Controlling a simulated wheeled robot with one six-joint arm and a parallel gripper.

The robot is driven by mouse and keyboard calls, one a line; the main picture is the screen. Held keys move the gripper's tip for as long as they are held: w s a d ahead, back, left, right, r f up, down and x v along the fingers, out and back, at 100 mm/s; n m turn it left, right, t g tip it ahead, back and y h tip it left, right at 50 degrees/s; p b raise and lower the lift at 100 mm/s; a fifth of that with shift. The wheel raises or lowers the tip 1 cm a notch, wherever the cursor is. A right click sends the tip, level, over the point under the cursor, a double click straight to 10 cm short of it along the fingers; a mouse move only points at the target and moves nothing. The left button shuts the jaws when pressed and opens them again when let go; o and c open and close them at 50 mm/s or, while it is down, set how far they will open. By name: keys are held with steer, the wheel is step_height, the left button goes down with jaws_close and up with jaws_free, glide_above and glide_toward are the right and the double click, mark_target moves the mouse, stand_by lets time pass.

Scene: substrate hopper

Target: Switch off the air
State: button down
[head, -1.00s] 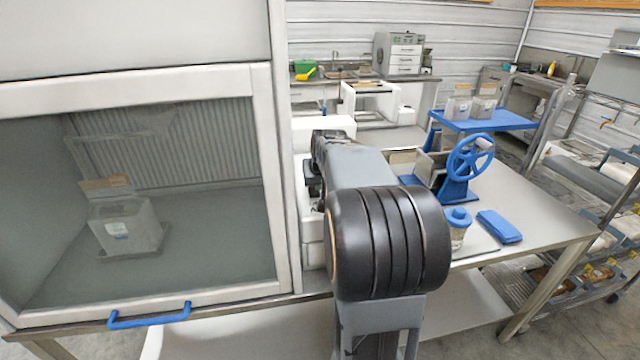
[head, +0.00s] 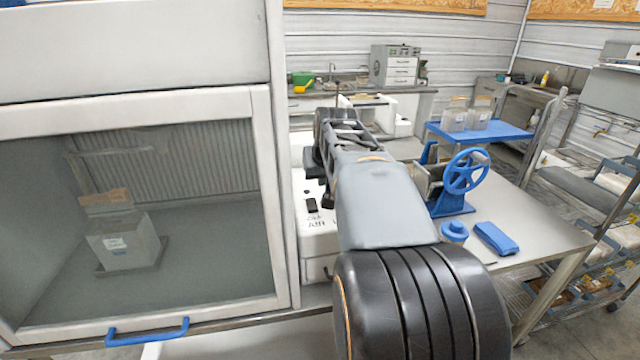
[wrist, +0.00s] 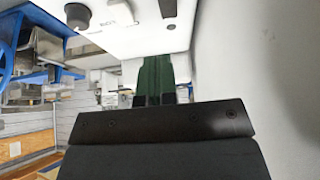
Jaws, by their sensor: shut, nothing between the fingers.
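A small black rocker switch (head: 311,205) sits just above that lettering. In the wrist view, the white panel (wrist: 140,40) shows a black rocker (wrist: 168,8), a dark round knob (wrist: 77,15) and partly legible lettering. Which way the switch is set cannot be told.
The glass-fronted hood (head: 275,200) rises close on the left, with a blue handle (head: 147,331) and a container (head: 125,240) inside.

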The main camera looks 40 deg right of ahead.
steer(key=shift+s+a+r, duration=0.2)
steer(key=shift+s+r, duration=0.3)
steer(key=shift+a, duration=0.1)
stand_by(0.3)
